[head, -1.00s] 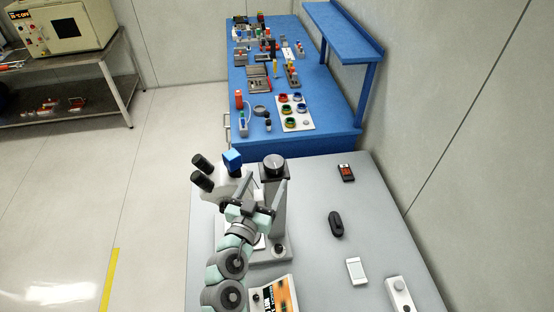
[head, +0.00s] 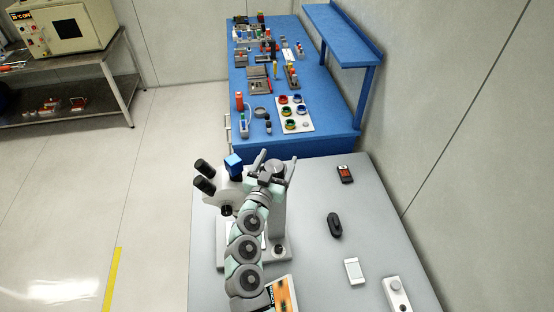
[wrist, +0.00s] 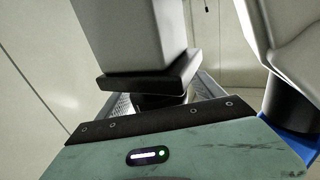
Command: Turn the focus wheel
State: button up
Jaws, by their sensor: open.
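The focus wheel (head: 275,168) is a dark round knob with a grey face on top of the microscope's grey column (head: 279,212). My gripper (head: 275,159) is open, with one finger on each side of the wheel in the head view. In the wrist view the column (wrist: 130,35) ends in a dark cap (wrist: 148,82). The dark wheel (wrist: 160,101) shows past the cap, between the spread fingers and partly hidden behind my gripper's front edge. I cannot tell whether either finger touches it.
The microscope head with black eyepieces (head: 204,186) and a blue block (head: 233,161) stands close on the left. A handset (head: 344,174), a black device (head: 335,224) and a white device (head: 354,271) lie on the grey table to the right. A blue bench (head: 334,142) stands behind.

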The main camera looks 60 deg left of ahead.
jog(key=shift+c, duration=0.5)
jog(key=c, duration=1.3)
jog(key=shift+r+n+g+y+p, duration=0.15)
jog(key=shift+n+g+y+p, duration=0.25)
jog(key=shift+p, duration=0.35)
